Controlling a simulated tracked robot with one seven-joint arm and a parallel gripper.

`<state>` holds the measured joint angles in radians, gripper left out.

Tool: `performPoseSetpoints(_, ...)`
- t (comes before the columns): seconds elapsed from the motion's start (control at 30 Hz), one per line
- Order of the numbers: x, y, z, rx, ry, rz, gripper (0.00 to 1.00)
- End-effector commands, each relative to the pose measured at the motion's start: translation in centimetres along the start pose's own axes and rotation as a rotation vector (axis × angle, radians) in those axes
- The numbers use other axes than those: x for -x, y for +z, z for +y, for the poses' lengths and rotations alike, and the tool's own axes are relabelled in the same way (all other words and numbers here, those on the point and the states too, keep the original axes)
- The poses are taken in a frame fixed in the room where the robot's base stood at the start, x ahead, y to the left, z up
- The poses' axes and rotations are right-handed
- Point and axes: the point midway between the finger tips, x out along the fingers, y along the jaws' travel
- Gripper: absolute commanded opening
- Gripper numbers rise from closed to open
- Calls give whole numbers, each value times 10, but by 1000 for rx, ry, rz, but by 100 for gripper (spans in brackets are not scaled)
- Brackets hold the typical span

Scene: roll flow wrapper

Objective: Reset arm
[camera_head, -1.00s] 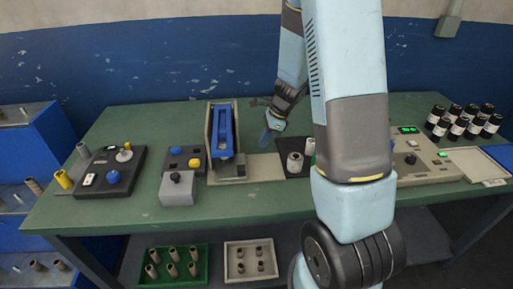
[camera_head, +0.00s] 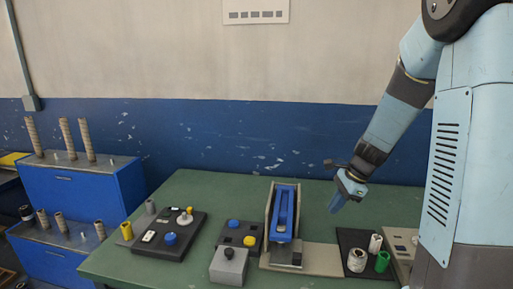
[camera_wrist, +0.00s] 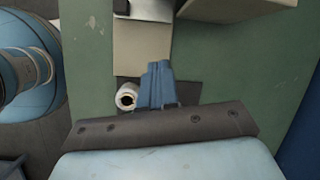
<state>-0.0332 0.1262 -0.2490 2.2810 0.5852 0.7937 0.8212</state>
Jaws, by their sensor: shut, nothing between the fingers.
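My gripper (camera_head: 337,204) hangs above the green table (camera_head: 195,192), over the right part of the table, to the right of the blue and beige wrapper unit (camera_head: 283,215). Its blue fingers (camera_wrist: 157,84) are shut together and hold nothing. In the wrist view they lie in front of the dark mat, beside a white roll (camera_wrist: 127,96). My arm comes down to it from the upper right in the head view.
A dark mat (camera_head: 350,238) holds white rolls (camera_head: 357,260) and a green roll (camera_head: 382,262). Control boxes with buttons (camera_head: 170,236) and a grey box (camera_head: 229,266) stand left of the wrapper. A blue shelf (camera_head: 85,190) with tubes stands at far left.

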Motion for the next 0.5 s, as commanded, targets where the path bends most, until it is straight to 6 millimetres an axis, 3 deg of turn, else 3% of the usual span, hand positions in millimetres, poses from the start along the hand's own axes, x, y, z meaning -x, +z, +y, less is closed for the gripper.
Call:
performPoseSetpoints(0.1, 25, 16, 11, 141, -22, 16, 0)
performPoseSetpoints(0.5, 90, 57, 59, 612, -65, 118, 0)
